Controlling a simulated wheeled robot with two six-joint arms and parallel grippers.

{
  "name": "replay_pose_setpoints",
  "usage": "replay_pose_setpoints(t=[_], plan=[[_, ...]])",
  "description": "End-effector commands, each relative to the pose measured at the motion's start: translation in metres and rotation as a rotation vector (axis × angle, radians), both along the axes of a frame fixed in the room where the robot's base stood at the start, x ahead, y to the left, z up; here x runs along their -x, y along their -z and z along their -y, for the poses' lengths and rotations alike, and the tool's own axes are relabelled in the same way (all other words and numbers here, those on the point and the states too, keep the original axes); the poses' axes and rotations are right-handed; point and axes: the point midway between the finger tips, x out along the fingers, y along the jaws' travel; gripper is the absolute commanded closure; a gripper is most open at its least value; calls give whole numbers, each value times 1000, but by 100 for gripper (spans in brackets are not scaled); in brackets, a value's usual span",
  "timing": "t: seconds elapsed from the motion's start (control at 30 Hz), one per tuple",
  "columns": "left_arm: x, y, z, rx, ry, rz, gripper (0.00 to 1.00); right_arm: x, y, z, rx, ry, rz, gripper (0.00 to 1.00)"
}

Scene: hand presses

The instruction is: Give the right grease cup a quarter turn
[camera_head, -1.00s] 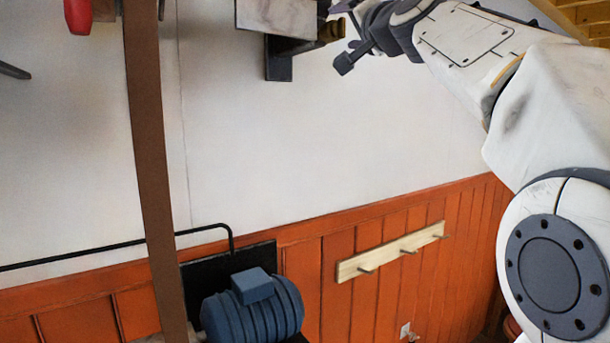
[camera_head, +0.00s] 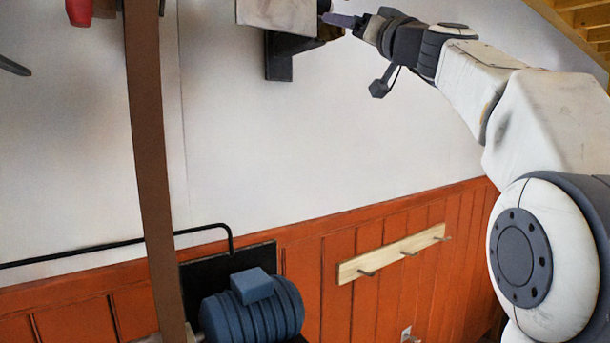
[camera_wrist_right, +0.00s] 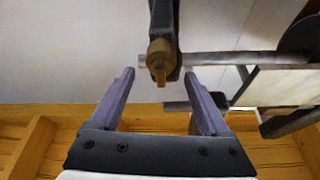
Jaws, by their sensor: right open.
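A brass-brown grease cup (camera_wrist_right: 160,52) with a small tab on its lower end hangs from a dark arm in the right wrist view. I take it to be the right grease cup. My right gripper (camera_wrist_right: 161,76) is open, with one purple-grey finger on each side below the cup. The cup's tab shows in the gap near the fingertips; I see no clear contact. In the head view my right gripper (camera_head: 338,19) reaches the right side of a grey block and hides most of the cup. My left gripper is not in view.
A grey block (camera_head: 278,15) on a black bracket (camera_head: 279,62) is on the pale wall. A brown belt (camera_head: 147,150) runs down at left. A blue motor (camera_head: 252,310) and a wooden peg rail (camera_head: 392,253) are lower.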

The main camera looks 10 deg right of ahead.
Motion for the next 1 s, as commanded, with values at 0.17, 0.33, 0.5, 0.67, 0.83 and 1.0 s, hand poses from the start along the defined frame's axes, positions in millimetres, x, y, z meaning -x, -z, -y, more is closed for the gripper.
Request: replay_pose_setpoints(t=[0.17, 0.33, 0.5, 0.67, 0.83, 1.0], plan=[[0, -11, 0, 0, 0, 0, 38, -1, -3, 3, 161, 1, 57, 20], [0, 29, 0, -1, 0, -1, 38, 30, 20, 13, 171, 6, 64, 20], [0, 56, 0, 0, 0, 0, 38, 58, 33, 23, 169, 6, 63, 20], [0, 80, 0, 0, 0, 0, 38, 86, 45, 33, 170, 7, 62, 20], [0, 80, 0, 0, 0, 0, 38, 79, 63, 24, 145, -33, -2, 20], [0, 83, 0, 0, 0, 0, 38, 65, 92, 10, 123, -71, -78, 20]])
